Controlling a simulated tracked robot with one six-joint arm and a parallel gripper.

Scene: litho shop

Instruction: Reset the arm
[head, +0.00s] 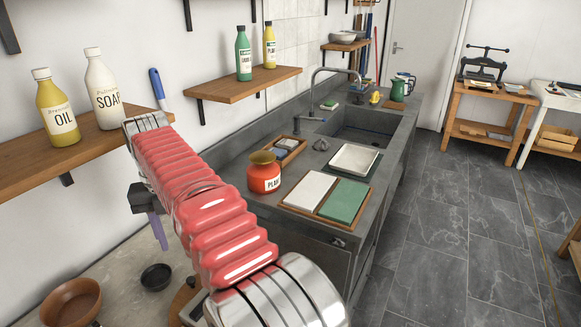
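My arm, in red ribbed sleeving with metal ends, reaches from the bottom middle up to the left in the head view. Its far metal end shows in front of the left wooden shelf. A dark block and a purplish piece show beside and below the sleeve; I cannot tell whether they belong to my gripper. I cannot make out two fingertips, or whether anything is held.
The left shelf (22,178) holds an oil bottle (57,112) and a soap bottle (103,92). A blue handle (157,88) shows behind my arm. An orange jar (264,176) and a white tray (354,159) stand on the grey counter (318,164). The floor at right is clear.

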